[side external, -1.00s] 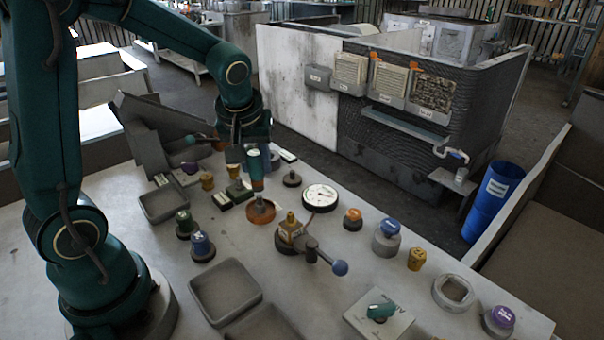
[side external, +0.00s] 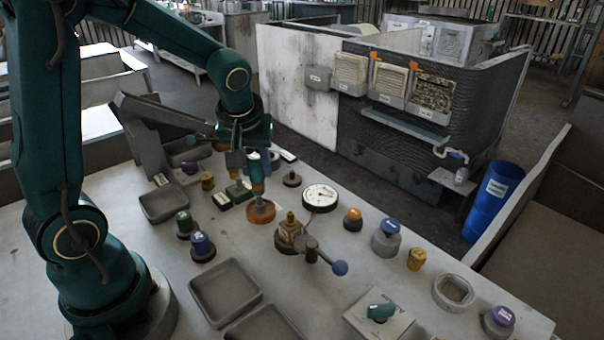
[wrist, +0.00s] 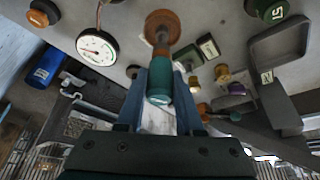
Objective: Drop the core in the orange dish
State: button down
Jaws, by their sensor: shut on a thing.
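My gripper (wrist: 158,92) is shut on the core (wrist: 158,84), a cylinder that looks teal at the near end with a brown and grey part beyond. In the side external view the core (side external: 258,188) hangs roughly upright below my gripper. Its lower end is over the orange dish (side external: 261,212), at or just above the rim; I cannot tell whether it touches the bottom. The orange dish also shows beyond the core in the wrist view (wrist: 163,21), partly covered by it.
A valve with a blue-ended lever (side external: 340,267) and a white dial gauge (side external: 320,197) stand close right of the dish. Green (side external: 184,222) and blue (side external: 201,246) knobs stand to its left. Grey trays (side external: 225,291) lie in front. Small blocks and knobs crowd behind.

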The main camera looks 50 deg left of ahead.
aim_at(257, 179)
jog(key=shift+f, duration=1.6)
dwell(1.5)
jog(key=shift+r, duration=4.1)
